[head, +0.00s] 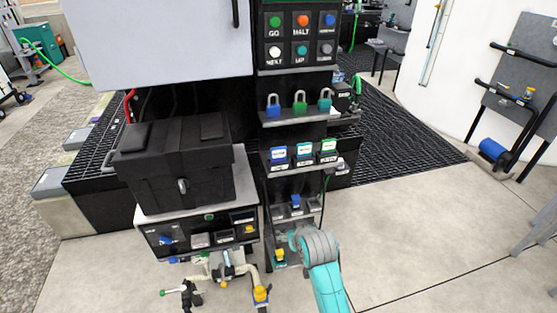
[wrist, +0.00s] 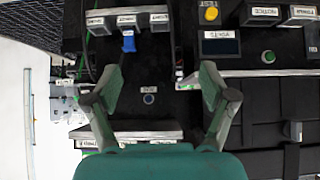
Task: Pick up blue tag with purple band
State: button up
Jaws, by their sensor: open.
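Three tags with white labels stand in a row on the middle shelf of the black stand in the head view: a blue tag (head: 278,155), a light-blue tag (head: 304,152) and a green tag (head: 328,150). I cannot make out a purple band on any of them. My gripper (wrist: 160,80) is open and empty in the wrist view, its two fingers wide apart over a dark panel. In the head view my arm reaches up to the lower part of the stand, below the tags. None of the tags is clearly visible in the wrist view.
Three padlocks (head: 299,104) stand on the shelf above the tags. A black case (head: 175,160) sits on a bench at the left. A small blue switch (wrist: 128,42) juts out below grey labelled blocks (wrist: 126,20).

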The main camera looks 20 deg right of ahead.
jog(key=w+r+g, duration=0.1)
jog(key=w+r, duration=0.8)
jog(key=r, duration=0.3)
jog(key=g, duration=0.2)
send_near(279, 149)
jog(key=shift+x, duration=5.5)
jog(key=c, duration=1.1)
